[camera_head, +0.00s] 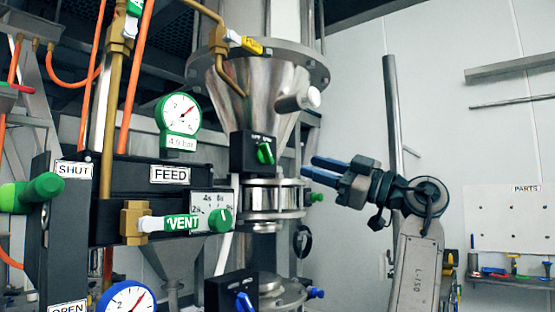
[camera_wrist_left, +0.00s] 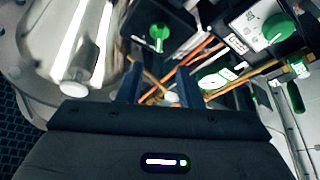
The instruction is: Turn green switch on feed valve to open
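A black box (camera_head: 250,150) with a green switch (camera_head: 265,153) sits on the valve below the steel hopper. Its small white lettering is too small to read surely. The switch handle stands roughly upright, slightly tilted. In the left wrist view the green switch (camera_wrist_left: 158,35) shows above and beyond the fingertips. My left gripper (camera_head: 313,165) is in from the right side, its blue fingers pointing left, to the right of the switch and apart from it. In the left wrist view the fingers (camera_wrist_left: 159,75) are spread with nothing between them. My right gripper is not in view.
A green lever (camera_head: 35,190) stands by SHUT and OPEN labels at left, near a FEED label (camera_head: 170,174). A green dial (camera_head: 220,220), a VENT tag (camera_head: 181,223) and a lower blue switch (camera_head: 244,303) are close by. The hopper (camera_head: 275,90) rises above; a parts board (camera_head: 510,230) hangs at right.

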